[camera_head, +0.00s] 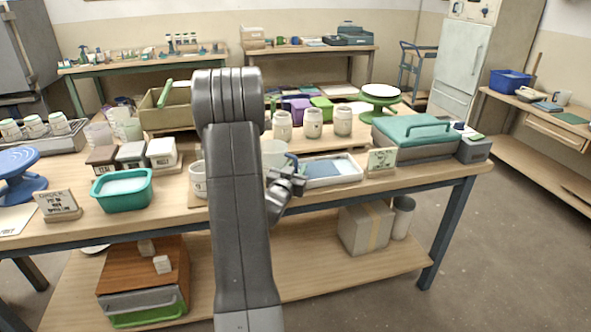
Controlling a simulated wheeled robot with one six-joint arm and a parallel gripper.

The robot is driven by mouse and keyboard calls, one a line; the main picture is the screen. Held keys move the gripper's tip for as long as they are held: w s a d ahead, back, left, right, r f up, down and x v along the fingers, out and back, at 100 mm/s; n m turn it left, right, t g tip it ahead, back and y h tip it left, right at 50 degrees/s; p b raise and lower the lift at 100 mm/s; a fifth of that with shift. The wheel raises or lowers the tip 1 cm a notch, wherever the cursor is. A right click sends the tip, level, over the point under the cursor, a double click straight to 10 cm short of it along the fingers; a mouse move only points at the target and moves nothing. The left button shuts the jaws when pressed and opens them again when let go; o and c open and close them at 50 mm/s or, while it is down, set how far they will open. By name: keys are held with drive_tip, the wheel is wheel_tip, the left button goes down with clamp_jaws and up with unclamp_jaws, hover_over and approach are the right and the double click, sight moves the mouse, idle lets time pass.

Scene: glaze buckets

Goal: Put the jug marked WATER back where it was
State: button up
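My arm rises through the middle of the view, and my gripper (290,180) is at the near side of the table, left of a shallow tray. Its fingers are small and dark, and I cannot tell whether they are open or shut. A pale translucent jug-like vessel (273,151) shows just behind my gripper, partly hidden by my arm. A dark bluish curved part beside it may be its handle. I cannot read WATER on any vessel, nor tell whether my gripper touches this one. Clear vessels (128,127) also stand at the back left of the table.
A white numbered cup (197,180) is partly behind my arm. The tray (330,171), a sign (381,161) and a teal-lidded case (415,137) stand right. A teal tub (122,189), small labelled boxes (131,155) and a blue turntable (17,174) stand left. Three jars (313,123) stand behind.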

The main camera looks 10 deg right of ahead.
drive_tip(key=shift+r, duration=0.15)
drive_tip(key=shift+s, duration=0.1)
drive_tip(key=v, duration=1.2)
drive_tip(key=shift+b, duration=0.3)
